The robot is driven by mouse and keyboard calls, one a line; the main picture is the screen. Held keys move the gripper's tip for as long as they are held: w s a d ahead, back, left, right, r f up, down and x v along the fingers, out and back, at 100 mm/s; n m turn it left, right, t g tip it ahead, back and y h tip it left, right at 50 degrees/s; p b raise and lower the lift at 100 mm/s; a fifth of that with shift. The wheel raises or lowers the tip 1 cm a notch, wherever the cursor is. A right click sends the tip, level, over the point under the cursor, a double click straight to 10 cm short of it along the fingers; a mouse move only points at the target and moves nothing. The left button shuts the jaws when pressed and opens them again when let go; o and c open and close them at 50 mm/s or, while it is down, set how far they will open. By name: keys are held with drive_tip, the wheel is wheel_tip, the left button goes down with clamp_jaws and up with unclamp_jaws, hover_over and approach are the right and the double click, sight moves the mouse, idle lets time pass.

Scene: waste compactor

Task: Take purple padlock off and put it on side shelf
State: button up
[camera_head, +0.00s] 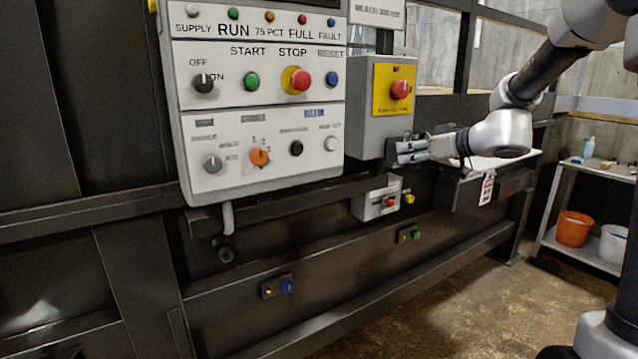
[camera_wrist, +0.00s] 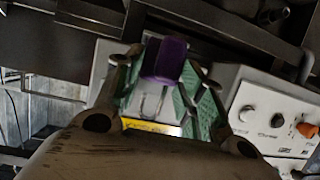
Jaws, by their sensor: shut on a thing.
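The purple padlock (camera_wrist: 168,58) is between the green-padded fingers of my gripper (camera_wrist: 165,80) in the wrist view, and they are shut on it. A thin pale shape below its body looks like the shackle. In the head view my gripper (camera_head: 398,150) is at the lower right of the grey box (camera_head: 366,135) with the red button on a yellow plate. A pale-topped ledge (camera_head: 512,160) is right of the gripper, partly behind my arm. A shelf unit (camera_head: 597,172) stands at the far right.
The control panel (camera_head: 262,110) is left of the box. A smaller switch box (camera_head: 378,200) is below the gripper. The shelf unit carries a bottle (camera_head: 589,148) on top and an orange bucket (camera_head: 573,229) lower down. The floor in front is clear.

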drive_tip(key=shift+s+d, duration=0.6)
drive_tip(key=shift+s, duration=0.35)
drive_tip(key=shift+s+d, duration=0.55)
drive_tip(key=shift+s, duration=0.35)
